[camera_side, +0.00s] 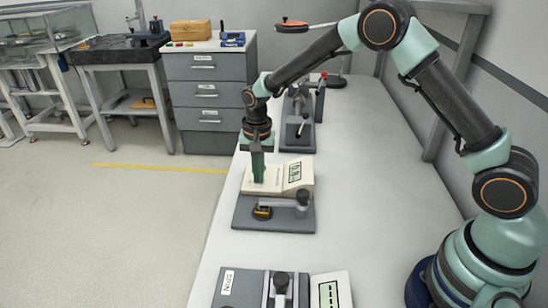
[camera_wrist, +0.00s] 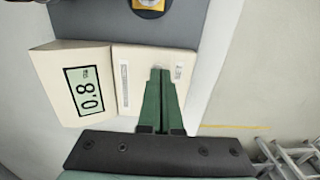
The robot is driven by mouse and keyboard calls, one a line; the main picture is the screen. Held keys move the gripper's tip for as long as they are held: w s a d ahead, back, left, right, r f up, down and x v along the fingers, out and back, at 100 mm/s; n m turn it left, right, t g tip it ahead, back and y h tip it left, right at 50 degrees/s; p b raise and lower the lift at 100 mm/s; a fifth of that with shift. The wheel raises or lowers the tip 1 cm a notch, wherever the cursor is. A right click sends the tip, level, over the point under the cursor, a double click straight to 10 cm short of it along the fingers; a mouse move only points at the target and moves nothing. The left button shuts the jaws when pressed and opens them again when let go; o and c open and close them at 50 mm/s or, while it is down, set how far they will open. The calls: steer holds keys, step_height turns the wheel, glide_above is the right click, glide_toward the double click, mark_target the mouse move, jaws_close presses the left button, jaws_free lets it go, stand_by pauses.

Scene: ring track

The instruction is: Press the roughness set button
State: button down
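The roughness tester is a cream box (camera_side: 276,174) with a sloped display face, on a grey base plate in the side view. In the wrist view its flat top (camera_wrist: 135,62) carries a small text label, and its display (camera_wrist: 88,94) reads about 0.8. My gripper (camera_side: 258,180) points down at the left part of that top. In the wrist view its green fingers (camera_wrist: 160,70) lie together, shut with nothing visible between them. The fingertips are at or just above the top; contact cannot be told. The set button is not clearly visible and may be hidden by the fingertips.
A dark clamp with a yellow part (camera_side: 263,212) and a lever knob (camera_side: 302,197) sit on the grey plate in front of the tester. A "SPIN" fixture (camera_side: 250,289) stands nearer, another device (camera_side: 298,120) behind. Bare bench (camera_side: 370,190) lies to the right.

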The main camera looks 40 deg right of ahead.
steer(key=shift+s+f, duration=0.35)
steer(key=shift+f, duration=0.3)
steer(key=shift+r, duration=0.1)
step_height(320, 180, up, 15)
steer(key=shift+w, duration=0.35)
